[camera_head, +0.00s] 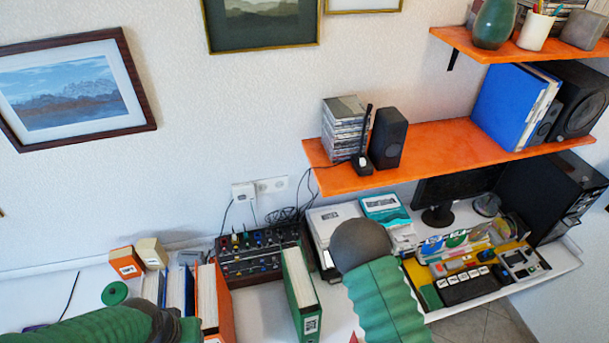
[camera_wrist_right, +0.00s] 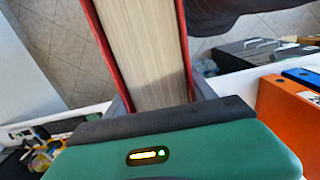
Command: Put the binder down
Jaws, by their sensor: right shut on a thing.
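A red binder (camera_wrist_right: 180,45) with pale pages fills the top middle of the right wrist view. My right gripper (camera_wrist_right: 160,98) is shut on it, with dark fingers at its two sides. In the head view my right arm comes down over the desk and its gripper is out of frame; only a small red tip, perhaps the binder's corner, shows at the bottom edge. The white desk (camera_head: 262,318) has bare surface between an orange binder (camera_head: 224,312) and a green binder (camera_head: 301,290), both upright. My left arm enters at bottom left; its fingers are not visible.
A black mixer (camera_head: 262,262) with cables stands behind the binders. An orange shelf (camera_head: 430,150) overhangs the desk, with a speaker (camera_head: 388,137) and stacked discs (camera_head: 345,128). A keyboard-like device (camera_head: 468,287) and a monitor (camera_head: 455,190) are at right.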

